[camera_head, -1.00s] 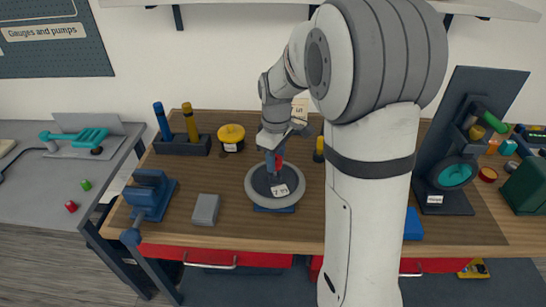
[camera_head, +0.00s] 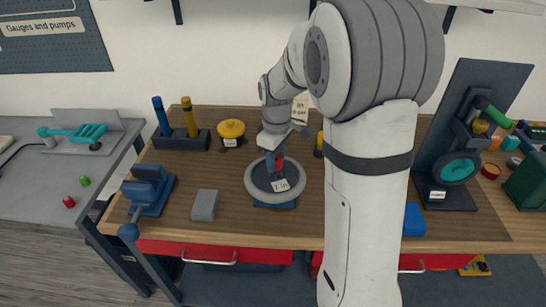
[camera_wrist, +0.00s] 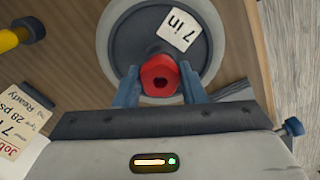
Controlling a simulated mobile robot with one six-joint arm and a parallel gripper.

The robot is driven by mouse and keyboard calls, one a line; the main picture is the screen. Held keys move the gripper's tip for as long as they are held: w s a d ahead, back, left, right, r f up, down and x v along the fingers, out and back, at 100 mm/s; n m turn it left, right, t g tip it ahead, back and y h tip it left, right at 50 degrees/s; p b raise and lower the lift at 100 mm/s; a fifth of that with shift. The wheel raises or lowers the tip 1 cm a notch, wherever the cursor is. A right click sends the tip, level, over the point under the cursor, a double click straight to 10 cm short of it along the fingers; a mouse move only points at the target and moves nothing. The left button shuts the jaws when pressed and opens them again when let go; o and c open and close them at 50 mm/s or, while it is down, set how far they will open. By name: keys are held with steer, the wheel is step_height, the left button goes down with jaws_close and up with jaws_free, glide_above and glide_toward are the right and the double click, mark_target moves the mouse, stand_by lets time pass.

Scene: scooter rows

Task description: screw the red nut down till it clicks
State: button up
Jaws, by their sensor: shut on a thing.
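The red nut (camera_wrist: 160,75) sits over the middle of a grey wheel (camera_wrist: 208,12) with a dark hub in the wrist view. A white tag reading "7 in" (camera_wrist: 180,28) lies on the hub. My gripper (camera_wrist: 160,84) has its two blue fingers on either side of the nut and is shut on it. In the head view the nut (camera_head: 278,164) shows as a small red patch beside my gripper (camera_head: 274,162), above the wheel (camera_head: 257,196). The stud under the nut is hidden.
A grey block (camera_head: 205,205) and a blue vise (camera_head: 149,190) stand left of the wheel. A yellow-lidded pot (camera_head: 231,131) is behind it. A job card (camera_wrist: 20,125) shows in the wrist view.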

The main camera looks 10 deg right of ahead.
steer(key=o, duration=1)
steer(key=shift+o, duration=0.2)
step_height(320, 180, up, 8)
steer(key=shift+f, duration=0.15)
